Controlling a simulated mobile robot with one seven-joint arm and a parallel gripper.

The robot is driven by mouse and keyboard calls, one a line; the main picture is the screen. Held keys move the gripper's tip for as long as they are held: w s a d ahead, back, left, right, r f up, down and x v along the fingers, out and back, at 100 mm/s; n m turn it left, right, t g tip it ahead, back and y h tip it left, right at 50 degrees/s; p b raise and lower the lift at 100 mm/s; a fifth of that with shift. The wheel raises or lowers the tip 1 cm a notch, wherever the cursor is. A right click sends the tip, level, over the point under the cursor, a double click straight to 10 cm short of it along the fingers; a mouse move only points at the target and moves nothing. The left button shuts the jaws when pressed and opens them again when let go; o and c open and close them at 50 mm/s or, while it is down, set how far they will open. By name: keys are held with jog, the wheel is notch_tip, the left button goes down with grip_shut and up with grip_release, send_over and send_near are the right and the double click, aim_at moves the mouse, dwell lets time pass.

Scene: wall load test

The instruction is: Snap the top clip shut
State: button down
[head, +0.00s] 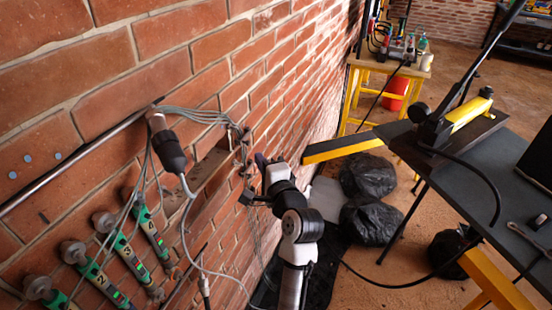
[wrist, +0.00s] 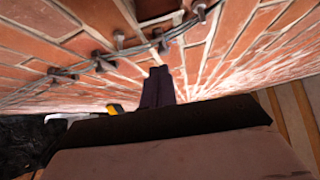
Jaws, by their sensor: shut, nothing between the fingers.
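Several small dark clips sit along a grey cable bundle on the brick wall. In the head view the uppermost clip I can make out (head: 242,133) is near the end of a wall bracket, and it is too small to tell open from shut. In the wrist view a clip (wrist: 200,11) is at the upper right and another clip (wrist: 103,61) is left of centre; I cannot tell which is the top one. My gripper (head: 262,163) is close to the wall, right of and slightly below the uppermost clip. Its fingers (wrist: 157,72) are together and empty, pointing at the wall below the cable.
Black bags (head: 368,177) lie on the floor beyond my arm. A dark table (head: 490,165) with a yellow tool stands at right.

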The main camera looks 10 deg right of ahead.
jog(key=s+a, duration=0.1)
jog(key=a, duration=0.1)
jog(key=s+a, duration=0.1)
jog(key=a, duration=0.1)
jog(key=shift+s+a+r+b, duration=0.1)
jog(key=shift+s+b, duration=0.2)
jog(key=shift+b, duration=0.05)
